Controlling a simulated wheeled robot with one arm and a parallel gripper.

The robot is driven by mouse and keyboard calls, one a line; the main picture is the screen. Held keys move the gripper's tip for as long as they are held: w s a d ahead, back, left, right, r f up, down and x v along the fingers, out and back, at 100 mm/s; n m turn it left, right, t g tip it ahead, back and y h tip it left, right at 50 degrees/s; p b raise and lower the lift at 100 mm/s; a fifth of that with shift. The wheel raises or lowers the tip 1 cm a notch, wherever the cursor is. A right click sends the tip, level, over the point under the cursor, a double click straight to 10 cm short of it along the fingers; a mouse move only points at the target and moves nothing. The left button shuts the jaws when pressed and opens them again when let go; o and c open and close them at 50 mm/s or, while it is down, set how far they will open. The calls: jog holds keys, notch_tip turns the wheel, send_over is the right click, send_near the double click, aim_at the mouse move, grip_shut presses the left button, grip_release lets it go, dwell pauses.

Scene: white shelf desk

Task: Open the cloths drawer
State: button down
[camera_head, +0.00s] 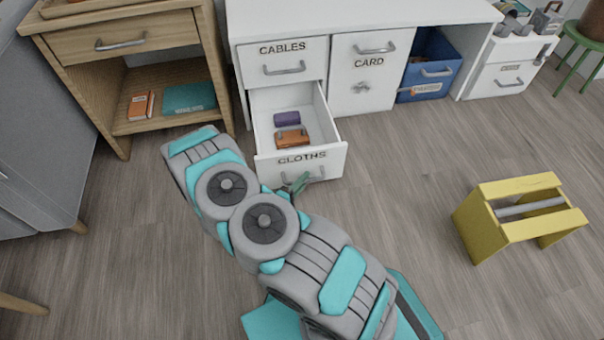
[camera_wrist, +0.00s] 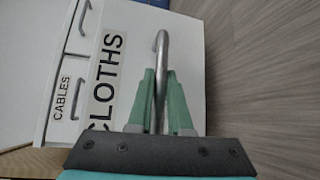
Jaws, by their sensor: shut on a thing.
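The white drawer labelled CLOTHS (camera_head: 262,150) is pulled out from the desk, and its inside shows. A purple item (camera_head: 287,119) and an orange-brown item (camera_head: 291,138) lie in it. My gripper (camera_head: 297,184) is at the drawer's front, partly hidden behind my arm. In the wrist view my gripper's green fingers (camera_wrist: 160,95) are shut on the curved metal handle (camera_wrist: 161,45) of the CLOTHS drawer front (camera_wrist: 125,25).
The CABLES drawer (camera_head: 283,63) above and the CARD door (camera_head: 368,75) beside it are shut. A blue bin (camera_head: 432,65) is further right. A wooden stand (camera_head: 122,50) is at left, and a yellow stool (camera_head: 517,215) at right.

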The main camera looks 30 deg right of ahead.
jog(key=shift+s, duration=0.1)
jog(key=c, duration=0.8)
grip_release()
jog(key=shift+c, duration=0.2)
jog(key=v, duration=0.8)
